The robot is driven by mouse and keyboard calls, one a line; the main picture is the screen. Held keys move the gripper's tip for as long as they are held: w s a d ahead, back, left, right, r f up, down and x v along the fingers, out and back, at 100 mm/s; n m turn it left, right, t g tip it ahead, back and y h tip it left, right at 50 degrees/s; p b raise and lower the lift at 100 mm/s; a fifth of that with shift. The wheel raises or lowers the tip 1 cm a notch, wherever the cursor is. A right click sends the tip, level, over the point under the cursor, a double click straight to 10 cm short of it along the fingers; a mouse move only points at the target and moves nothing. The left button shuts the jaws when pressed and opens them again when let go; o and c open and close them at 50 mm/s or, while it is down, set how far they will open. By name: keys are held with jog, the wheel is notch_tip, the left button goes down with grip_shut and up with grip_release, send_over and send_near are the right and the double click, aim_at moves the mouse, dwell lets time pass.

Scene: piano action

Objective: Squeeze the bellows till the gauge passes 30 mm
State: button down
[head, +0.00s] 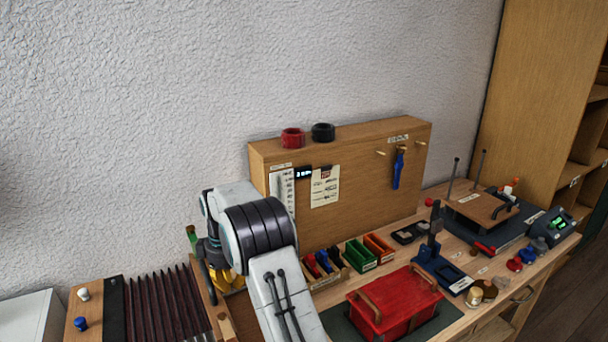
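The bellows (168,308), dark red and pleated, lies at the lower left of the head view, between a wooden end board with knobs (82,318) at left and another wooden board (205,297) at right. Its near part is cut off by the frame. The likely gauge is a white scale strip (282,190) on the upright wooden panel, with a small dark display (303,173) beside it; its reading is too small to tell. My gripper (209,283) is near the right end of the bellows, mostly hidden by my own arm. I cannot tell whether it touches the bellows or is open.
A red box (397,302) and small coloured bins (360,255) stand right of my arm. A blue stand (435,262) and several knobs and weights fill the right side. Tape rolls (293,138) sit on the panel. Little bench is free.

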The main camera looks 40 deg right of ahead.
jog(key=shift+d, duration=0.15)
jog(key=shift+s+d, duration=0.15)
jog(key=shift+d, duration=0.35)
jog(key=shift+d, duration=0.2)
jog(key=shift+r, duration=0.15)
notch_tip(320, 180, up, 8)
jog(key=p, duration=0.7)
dwell(0.3)
jog(key=shift+m, duration=0.3)
dwell(0.3)
